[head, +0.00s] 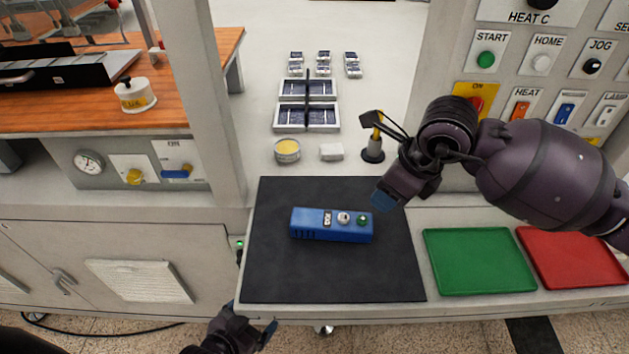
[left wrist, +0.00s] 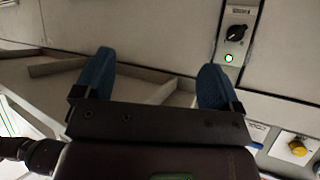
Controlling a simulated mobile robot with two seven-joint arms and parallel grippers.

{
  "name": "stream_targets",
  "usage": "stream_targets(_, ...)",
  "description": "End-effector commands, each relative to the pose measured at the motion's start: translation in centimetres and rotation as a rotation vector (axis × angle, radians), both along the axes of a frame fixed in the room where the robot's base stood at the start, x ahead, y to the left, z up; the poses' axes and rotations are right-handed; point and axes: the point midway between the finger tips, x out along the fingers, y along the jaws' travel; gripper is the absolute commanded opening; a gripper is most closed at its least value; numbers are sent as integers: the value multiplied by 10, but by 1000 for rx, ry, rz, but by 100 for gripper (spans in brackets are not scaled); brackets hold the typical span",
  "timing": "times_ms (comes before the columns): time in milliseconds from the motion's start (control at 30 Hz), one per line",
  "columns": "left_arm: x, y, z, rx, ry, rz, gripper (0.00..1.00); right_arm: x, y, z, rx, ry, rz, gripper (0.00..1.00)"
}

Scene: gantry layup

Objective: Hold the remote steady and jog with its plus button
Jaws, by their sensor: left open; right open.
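The blue remote (head: 331,226) lies on the black mat (head: 335,284) in the head view, its long side running left to right. Its top face carries a dark-and-white switch, a white button and a green button; I cannot read which is the plus. My right gripper (head: 381,160) is open and empty, above and to the right of the remote, apart from it. My left gripper (head: 251,328) is at the bottom, below the mat's front left corner. The left wrist view shows its blue fingertips (left wrist: 154,82) spread apart with nothing between them.
A green tray (head: 478,290) and a red tray (head: 572,284) lie right of the mat. A post (head: 212,100) rises at the left, a button panel (head: 545,60) at the right.

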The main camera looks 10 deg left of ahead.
Motion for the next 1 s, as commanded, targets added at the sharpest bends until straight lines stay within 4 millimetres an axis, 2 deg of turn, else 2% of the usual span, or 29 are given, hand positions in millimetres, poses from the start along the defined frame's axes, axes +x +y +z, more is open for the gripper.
stream_targets(33, 1, -16, -5, -2, -4, -60, 89, 0, 0, 0, 1, 0, 0, 43)
stream_targets(233, -5, -79, -19, -10, -26, -298, 89, 0, 0, 0, 1, 0, 0, 43)
stream_targets(367, -7, -134, -10, -70, -8, -487, 89, 0, 0, 0, 1, 0, 0, 43)
stream_targets(500, -20, -184, 1, -128, 37, -691, 89, 0, 0, 0, 1, 0, 0, 43)
stream_targets(700, -57, -232, 12, -177, 124, -994, 89, 0, 0, 0, 1, 0, 0, 43)
stream_targets(867, -91, -252, 20, -196, 207, -1224, 89, 0, 0, 0, 1, 0, 0, 43)
stream_targets(967, -95, -275, 45, -228, 221, -1322, 89, 0, 0, 0, 1, 0, 0, 43)
stream_targets(1000, -93, -287, 60, -245, 220, -1351, 89, 0, 0, 0, 1, 0, 0, 43)
